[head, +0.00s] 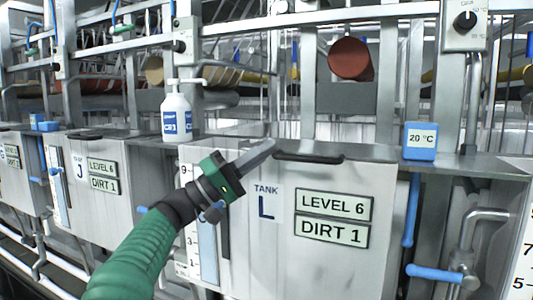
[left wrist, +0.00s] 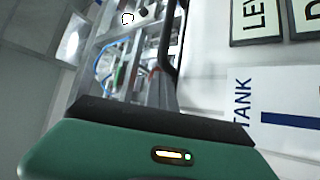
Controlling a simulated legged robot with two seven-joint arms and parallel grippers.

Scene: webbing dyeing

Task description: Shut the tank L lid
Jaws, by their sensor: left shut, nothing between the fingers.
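Tank L (head: 290,255) is a pale metal tank with a "TANK L" label on its front, which also shows in the left wrist view (left wrist: 285,112). Its lid (head: 365,152) looks flat on top, level with the rim; I cannot tell whether a small gap is left. A black handle (head: 308,158) sits along the lid's front edge. My left gripper (head: 268,146) is shut and empty, just left of the handle and in front of the tank's upper edge. In the left wrist view the handle (left wrist: 168,52) is beyond the fingers. My right gripper is not in view.
A white pump bottle (head: 176,112) stands behind my left gripper. A blue "20 °C" box (head: 420,141) is on the right ledge. Blue-handled taps and pipes (head: 435,273) flank the tank at right. Tank J (head: 100,190) is at left. Metal uprights and rolls stand behind.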

